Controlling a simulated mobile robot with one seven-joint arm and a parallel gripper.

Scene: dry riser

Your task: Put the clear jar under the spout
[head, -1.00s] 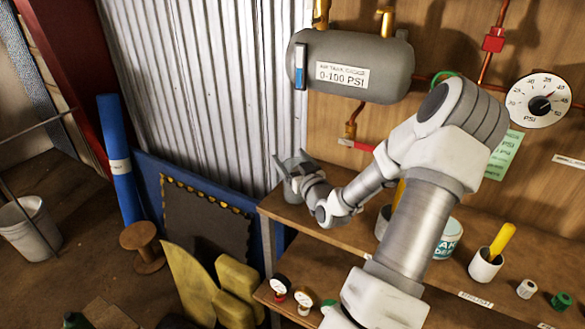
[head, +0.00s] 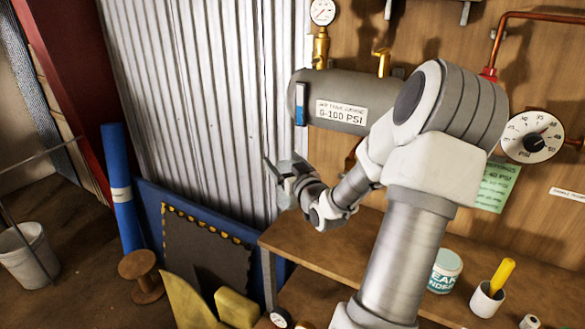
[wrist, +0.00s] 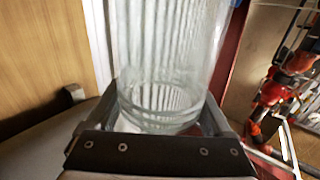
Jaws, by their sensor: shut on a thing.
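The clear jar (wrist: 165,70) fills the upper middle of the wrist view, with its thick glass base near the jaws. My gripper (wrist: 165,115) is shut on it. In the head view my gripper (head: 284,172) is in front of the corrugated metal wall, above the left end of the shelf and below the left end of the grey tank (head: 345,100). The jar is hard to make out there. The spout under the tank is mostly hidden behind my arm in the head view.
The wooden shelf (head: 315,240) is clear at its left end. A white tub (head: 445,270) and a cup with a yellow handle (head: 486,298) stand to the right. A pressure gauge (head: 533,136) is on the wall. A blue roll (head: 122,190) stands at left.

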